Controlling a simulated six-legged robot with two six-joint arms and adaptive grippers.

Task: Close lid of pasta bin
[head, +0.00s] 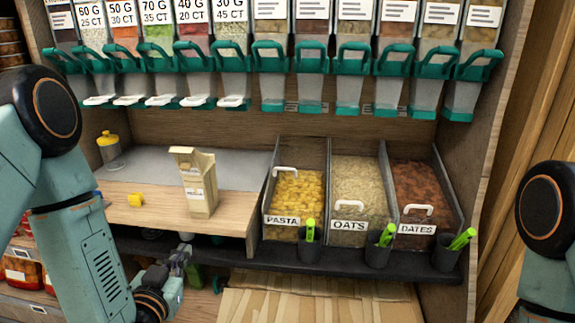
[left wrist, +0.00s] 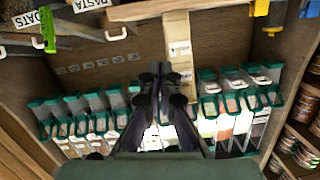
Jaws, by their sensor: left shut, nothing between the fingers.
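The pasta bin (head: 284,221) is the left one of three bins on the shelf, with yellow pasta visible inside. Its white lid handle (head: 285,172) sits higher and farther back than the handles of the other two bins, so its clear lid looks raised. The lid's own edges are hard to make out. My left gripper (head: 178,258) is low, in front of the shelf edge, left of and below the bin. In the left wrist view its fingers (left wrist: 160,78) are together and empty. The pasta label (left wrist: 90,4) shows at that view's top edge. My right gripper is out of view.
The oats bin (head: 348,225) and dates bin (head: 417,229) stand to the right. Dark cups (head: 310,247) with green-handled tools line the front ledge. A cardboard carton (head: 199,185), yellow piece (head: 135,199) and yellow-topped jar (head: 110,150) stand left. Dispensers (head: 311,92) hang above.

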